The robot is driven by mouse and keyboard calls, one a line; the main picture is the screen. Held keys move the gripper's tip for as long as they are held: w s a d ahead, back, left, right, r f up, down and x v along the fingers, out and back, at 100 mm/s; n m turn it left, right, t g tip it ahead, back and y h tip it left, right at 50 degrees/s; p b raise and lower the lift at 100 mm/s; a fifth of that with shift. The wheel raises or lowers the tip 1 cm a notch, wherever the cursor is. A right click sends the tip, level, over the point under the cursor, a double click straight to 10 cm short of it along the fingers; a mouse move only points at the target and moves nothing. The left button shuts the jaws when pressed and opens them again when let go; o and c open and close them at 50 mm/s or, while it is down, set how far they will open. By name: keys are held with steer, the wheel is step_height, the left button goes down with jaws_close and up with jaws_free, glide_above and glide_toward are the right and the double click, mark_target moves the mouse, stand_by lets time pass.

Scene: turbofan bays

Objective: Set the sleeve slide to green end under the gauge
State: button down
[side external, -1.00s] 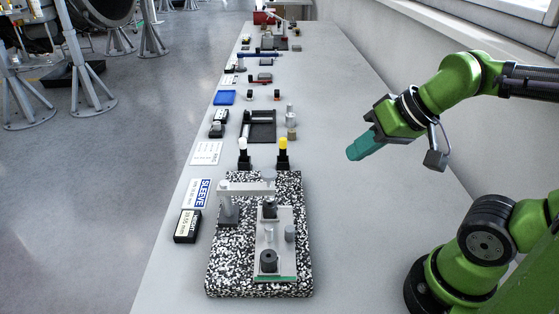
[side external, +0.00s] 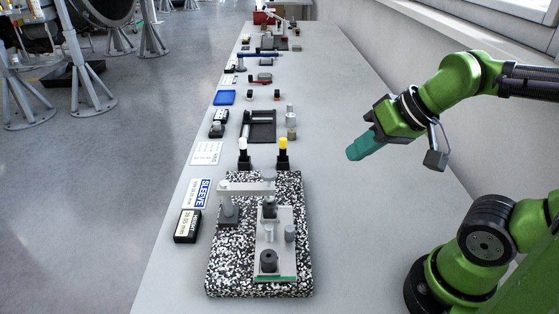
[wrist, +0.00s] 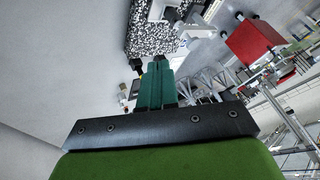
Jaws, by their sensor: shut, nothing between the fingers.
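The sleeve slide (side external: 275,222) is a light metal plate on a speckled black-and-white block (side external: 226,270). It carries dark and grey round posts, and a green strip (side external: 275,279) marks its near end. The gauge (side external: 245,188) is a grey post with a horizontal arm reaching over the far end of the slide. The green end lies away from the gauge. My gripper (side external: 354,154) is shut and empty, in the air to the right of the block and clear of it. In the wrist view its teal fingers (wrist: 157,85) are together, with part of the speckled block (wrist: 150,38) beyond.
A SLEEVE card (side external: 202,193) and a small dark readout box (side external: 187,226) lie left of the block. White-topped (side external: 243,145) and yellow-topped (side external: 283,143) posts stand behind it. A dark tray (side external: 260,125) and small parts sit farther back. The bench right of the block is clear.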

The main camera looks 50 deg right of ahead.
stand_by(0.4)
steer(key=s+a+f+n+g+h, duration=0.55)
steer(key=a+f+n, duration=0.7)
steer(key=n, duration=0.35)
steer(key=n+t+h, duration=0.4)
steer(key=n+t, duration=0.4)
steer(key=n, duration=0.9)
glide_toward(290, 236)
steer(key=f, duration=0.1)
steer(key=w+d+f, duration=0.1)
steer(key=f, duration=0.1)
steer(key=shift+d+y, duration=0.2)
steer(key=shift+y, duration=0.05)
steer(key=shift+w+d, duration=0.35)
steer(key=shift+w, duration=0.2)
steer(key=shift+w+d, duration=0.35)
steer(key=shift+w, duration=0.2)
steer(key=shift+w+d, duration=0.4)
steer(key=shift+w, duration=0.15)
